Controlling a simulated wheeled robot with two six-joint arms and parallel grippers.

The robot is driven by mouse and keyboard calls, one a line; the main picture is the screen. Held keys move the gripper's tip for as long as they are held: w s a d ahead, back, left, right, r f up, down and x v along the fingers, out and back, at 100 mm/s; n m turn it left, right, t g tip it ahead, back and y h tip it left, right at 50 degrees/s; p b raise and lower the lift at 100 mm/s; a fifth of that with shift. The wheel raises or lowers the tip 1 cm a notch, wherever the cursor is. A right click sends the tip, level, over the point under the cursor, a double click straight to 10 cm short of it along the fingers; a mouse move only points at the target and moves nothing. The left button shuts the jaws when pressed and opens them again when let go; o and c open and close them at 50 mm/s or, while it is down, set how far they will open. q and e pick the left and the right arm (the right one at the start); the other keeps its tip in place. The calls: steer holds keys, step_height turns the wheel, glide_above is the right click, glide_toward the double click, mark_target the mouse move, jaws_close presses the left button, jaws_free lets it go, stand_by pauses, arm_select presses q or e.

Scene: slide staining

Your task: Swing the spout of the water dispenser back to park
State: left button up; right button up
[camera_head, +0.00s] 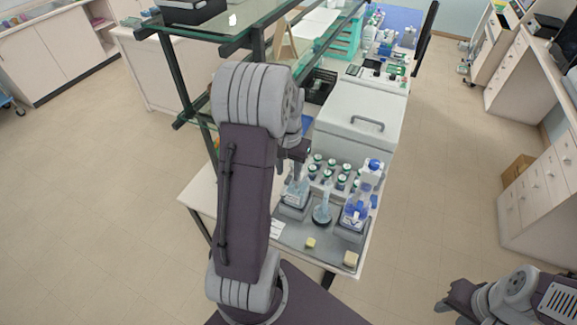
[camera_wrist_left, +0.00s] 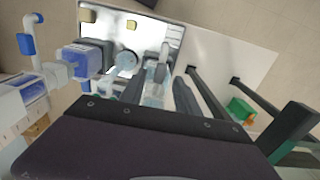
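The likely water dispenser is a white and blue unit (camera_head: 372,175) at the right of the grey tray in the head view. In the wrist view, a bent white spout-like tube with a blue piece (camera_wrist_left: 27,45) shows at the far left. My left gripper (camera_head: 297,150) is above the tray's back left, largely hidden by my arm in the head view. In the wrist view its fingers (camera_wrist_left: 158,92) are apart, with a clear bottle showing between or beyond them; I cannot see contact. The spout is left of these fingers. My right gripper (camera_head: 455,298) is low at the right, far from the tray; its opening is unclear.
The grey tray (camera_head: 295,236) holds a blue-based bottle (camera_head: 353,212), a clear bottle (camera_head: 297,191), a flask (camera_head: 322,208) and several green-capped vials. A white lidded box (camera_head: 358,115) stands behind. Glass shelves with dark posts (camera_head: 172,75) stand at left.

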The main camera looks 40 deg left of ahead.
mark_target(288, 178)
arm_select(q)
step_height(288, 178, up, 6)
steer(key=b, duration=0.1)
steer(key=shift+r, duration=0.25)
steer(key=s+d+f+m+b, duration=0.1)
steer(key=s+d+f+b, duration=0.2)
steer(key=f, duration=0.4)
steer(key=s+d+f+b, duration=0.3)
steer(key=d+f+b, duration=0.2)
steer(key=d+f, duration=0.2)
steer(key=s+d+f+m+t+b, duration=0.1)
steer(key=s+d+f+b, duration=0.2)
steer(key=d+f+b, duration=0.2)
step_height(288, 178, down, 3)
steer(key=shift+d+f+m, duration=0.1)
steer(key=shift+d+m, duration=0.2)
steer(key=shift+d, duration=0.25)
